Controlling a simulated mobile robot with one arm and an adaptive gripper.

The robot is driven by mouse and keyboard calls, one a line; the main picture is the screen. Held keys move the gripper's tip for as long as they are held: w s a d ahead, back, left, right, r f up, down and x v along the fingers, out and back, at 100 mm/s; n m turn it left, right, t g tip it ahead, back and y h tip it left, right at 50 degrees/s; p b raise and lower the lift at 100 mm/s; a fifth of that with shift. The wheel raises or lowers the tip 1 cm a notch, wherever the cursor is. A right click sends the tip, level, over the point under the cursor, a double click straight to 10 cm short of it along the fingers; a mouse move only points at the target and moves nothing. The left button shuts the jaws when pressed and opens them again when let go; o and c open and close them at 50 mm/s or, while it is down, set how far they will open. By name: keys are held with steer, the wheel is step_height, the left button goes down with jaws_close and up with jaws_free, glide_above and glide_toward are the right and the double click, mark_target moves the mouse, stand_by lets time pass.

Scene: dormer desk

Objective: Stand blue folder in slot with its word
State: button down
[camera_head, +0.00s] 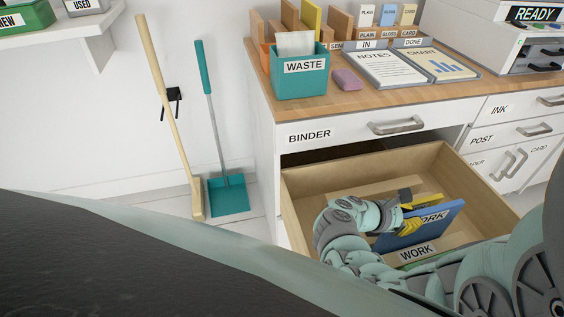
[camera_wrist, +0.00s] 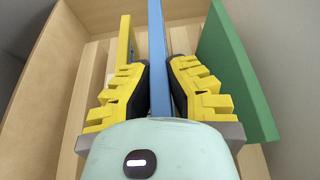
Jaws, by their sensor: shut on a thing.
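The blue folder (camera_head: 438,222) is in the open drawer (camera_head: 300,192), between my gripper's yellow fingers (camera_head: 408,222). Its label ends in "ORK"; the rest is covered by a finger. In the wrist view the blue folder (camera_wrist: 157,50) stands on edge as a narrow strip, with a finger of my gripper (camera_wrist: 158,82) pressed on each side. A white label reading WORK (camera_head: 417,252) shows just below the folder in the head view. I cannot tell whether the folder's lower edge rests on the drawer floor; my gripper hides it.
A yellow folder (camera_wrist: 125,42) stands left of the blue one and a green folder (camera_wrist: 235,75) stands right, both close to my fingers. Wooden slats cross the drawer floor. The desk top (camera_head: 345,101) holds a teal WASTE bin (camera_head: 299,83) and NOTES board (camera_head: 382,68).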

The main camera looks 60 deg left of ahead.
steer(key=shift+f+b, duration=1.4)
steer(key=shift+f, duration=0.7)
steer(key=c, duration=1.1)
jaws_free()
steer(key=shift+o, duration=0.2)
steer(key=v, duration=1.2)
